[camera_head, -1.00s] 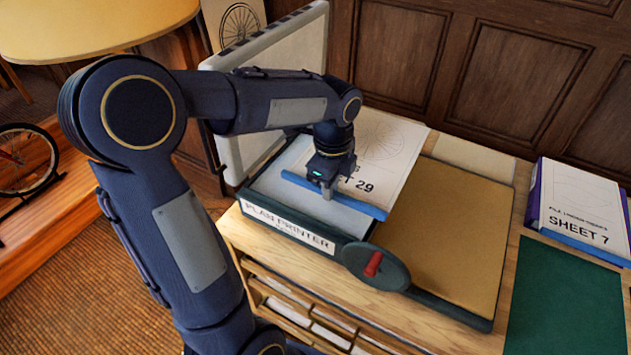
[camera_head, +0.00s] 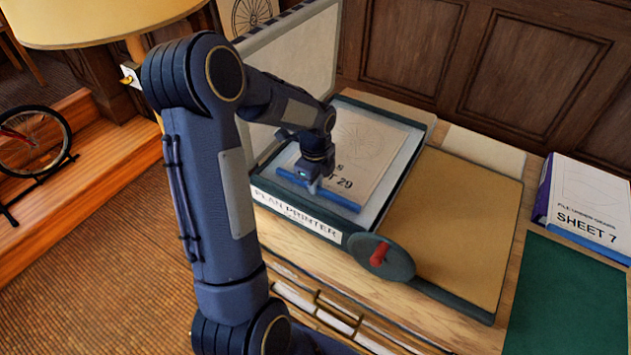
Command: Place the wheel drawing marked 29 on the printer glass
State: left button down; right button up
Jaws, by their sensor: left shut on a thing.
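The wheel drawing marked 29 (camera_head: 366,152) lies over the glass of the plan printer, inside the dark frame, with its blue edge strip towards the front. My left gripper (camera_head: 313,188) is shut on the blue strip of the drawing, near its left part. Part of the drawing is hidden behind my left wrist. The printer glass (camera_head: 392,193) shows as a pale band around the sheet. The plan printer (camera_head: 297,216) has its lid (camera_head: 290,55) raised at the back left. I cannot tell whether the sheet rests flat on the glass. My right gripper is not in view.
A tan board (camera_head: 456,225) lies right of the glass. The sheet 7 stack (camera_head: 588,208) and a green mat (camera_head: 568,300) are at the right.

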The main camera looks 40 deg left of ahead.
pick_arm(q)
jog(key=shift+f, duration=0.15)
jog(key=c, duration=1.4)
grip_release()
jog(key=shift+c, duration=0.2)
notch_tip(320, 180, up, 12)
jog(key=s+d+r+n+t+h, duration=0.2)
jog(key=s+d+n+t, duration=0.3)
jog(key=s+d+n, duration=1)
jog(key=s+n+h, duration=0.1)
jog(key=s+n, duration=0.2)
jog(key=s, duration=0.1)
jog(key=shift+s+d+r+n+h, duration=0.25)
jog(key=shift+r+n+h, duration=0.05)
jog(key=shift+r+h, duration=0.1)
